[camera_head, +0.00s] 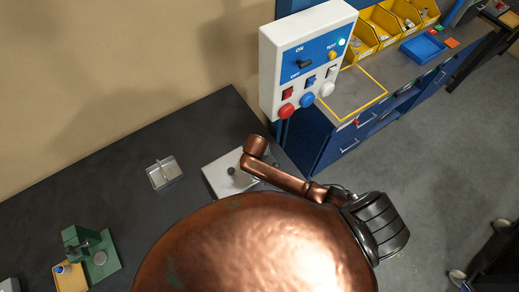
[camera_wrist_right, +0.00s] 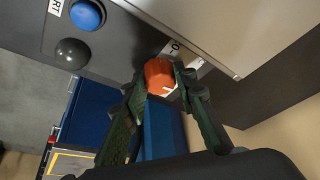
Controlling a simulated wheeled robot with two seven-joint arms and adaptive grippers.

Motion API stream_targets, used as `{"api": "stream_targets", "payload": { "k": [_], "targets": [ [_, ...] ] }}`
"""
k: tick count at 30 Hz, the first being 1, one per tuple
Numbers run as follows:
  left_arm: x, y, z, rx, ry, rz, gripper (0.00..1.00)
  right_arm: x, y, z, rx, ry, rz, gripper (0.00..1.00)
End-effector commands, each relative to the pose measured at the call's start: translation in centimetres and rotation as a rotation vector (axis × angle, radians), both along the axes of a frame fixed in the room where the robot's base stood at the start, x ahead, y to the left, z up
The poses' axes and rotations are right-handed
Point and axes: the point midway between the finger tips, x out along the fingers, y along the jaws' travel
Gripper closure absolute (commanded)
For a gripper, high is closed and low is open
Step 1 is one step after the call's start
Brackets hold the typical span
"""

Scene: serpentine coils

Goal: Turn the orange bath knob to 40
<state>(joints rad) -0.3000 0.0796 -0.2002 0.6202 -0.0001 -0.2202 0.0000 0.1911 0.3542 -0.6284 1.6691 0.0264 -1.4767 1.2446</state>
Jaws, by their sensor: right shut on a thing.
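The orange knob (camera_wrist_right: 159,75) shows in the right wrist view, on the edge of a dark grey panel (camera_wrist_right: 120,45) beside a pale label partly hidden by the fingers. My right gripper (camera_wrist_right: 160,80) has its green fingers on both sides of the knob and is shut on it. The label's scale is mostly covered, so the setting cannot be read. In the head view the knob and my right fingertips are hidden behind a large copper-coloured shape at the bottom centre. My left gripper is not in view.
A blue button (camera_wrist_right: 87,14) and a dark round knob (camera_wrist_right: 72,53) sit on the same panel. A white control box (camera_head: 310,55) stands beyond the dark table (camera_head: 110,130). A small metal tray (camera_head: 164,172) and a green device (camera_head: 90,252) are on the table.

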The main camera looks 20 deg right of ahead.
Motion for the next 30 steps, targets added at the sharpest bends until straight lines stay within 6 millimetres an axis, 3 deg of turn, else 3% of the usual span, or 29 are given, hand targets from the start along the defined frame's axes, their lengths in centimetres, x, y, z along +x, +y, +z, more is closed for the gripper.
{"api": "stream_targets", "payload": {
  "k": [22, 23, 30],
  "targets": [
    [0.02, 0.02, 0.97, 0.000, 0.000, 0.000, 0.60, 0.06, 0.00, 0.00, -0.001, -0.001, -0.092, 0.98],
    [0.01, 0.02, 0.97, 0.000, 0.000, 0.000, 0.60, 0.06, 0.00, 0.00, -0.001, -0.001, -0.092, 0.73],
    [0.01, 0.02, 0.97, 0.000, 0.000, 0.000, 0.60, 0.07, 0.01, 0.00, -0.001, -0.001, -0.092, 0.57]
  ]
}}
